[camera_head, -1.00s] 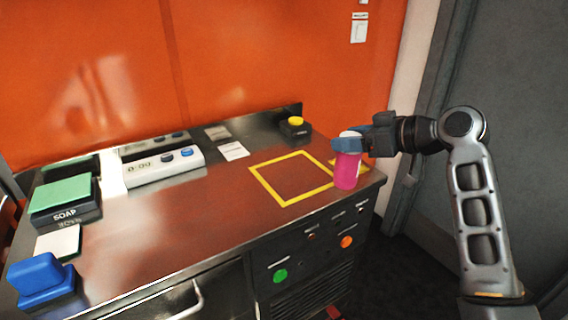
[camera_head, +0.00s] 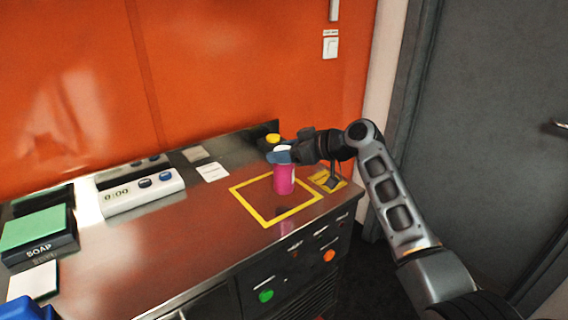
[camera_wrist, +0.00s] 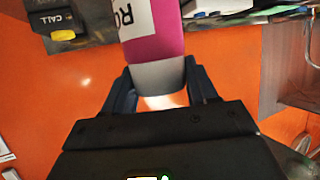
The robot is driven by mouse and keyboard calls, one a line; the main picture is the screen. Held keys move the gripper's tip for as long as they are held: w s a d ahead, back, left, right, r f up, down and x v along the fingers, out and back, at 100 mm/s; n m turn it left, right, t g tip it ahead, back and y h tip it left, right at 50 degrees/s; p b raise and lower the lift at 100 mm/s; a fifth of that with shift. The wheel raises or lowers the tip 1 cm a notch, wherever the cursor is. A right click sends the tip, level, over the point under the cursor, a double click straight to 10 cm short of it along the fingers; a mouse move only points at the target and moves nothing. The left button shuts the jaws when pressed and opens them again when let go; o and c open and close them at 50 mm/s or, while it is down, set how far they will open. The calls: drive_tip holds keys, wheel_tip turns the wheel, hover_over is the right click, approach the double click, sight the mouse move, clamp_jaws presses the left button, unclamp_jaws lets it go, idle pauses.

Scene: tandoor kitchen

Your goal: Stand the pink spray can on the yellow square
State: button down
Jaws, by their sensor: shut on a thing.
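The pink spray can (camera_head: 284,179) is upright, with its white top in my gripper (camera_head: 283,156). It appears a little above the counter, as a gap shows between its base and its pink reflection. In the head view it overlaps the inside of the yellow square (camera_head: 250,212), a taped outline on the counter. In the wrist view the pink can (camera_wrist: 154,45) carries a white label, and both fingers (camera_wrist: 160,92) close on its pale top. The far part of the square is partly hidden behind the can.
A yellow button (camera_head: 273,138) stands behind my gripper, partly hidden. A small yellow-marked patch with a dark item (camera_head: 328,180) lies right of the square. A timer (camera_head: 141,193), a white card (camera_head: 212,172) and a soap box (camera_head: 38,236) stand left. The counter's front edge is close.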

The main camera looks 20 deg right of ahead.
sight(293, 164)
drive_tip(key=shift+f+p, duration=0.4)
drive_tip(key=shift+f, duration=1.55)
drive_tip(key=shift+f, duration=0.1)
drive_tip(key=shift+c, duration=1.6)
unclamp_jaws()
drive_tip(key=shift+r, duration=0.2)
drive_tip(key=b+v, duration=0.1)
drive_tip(key=v, duration=1.1)
drive_tip(key=shift+b, duration=0.35)
drive_tip(key=shift+f, duration=0.15)
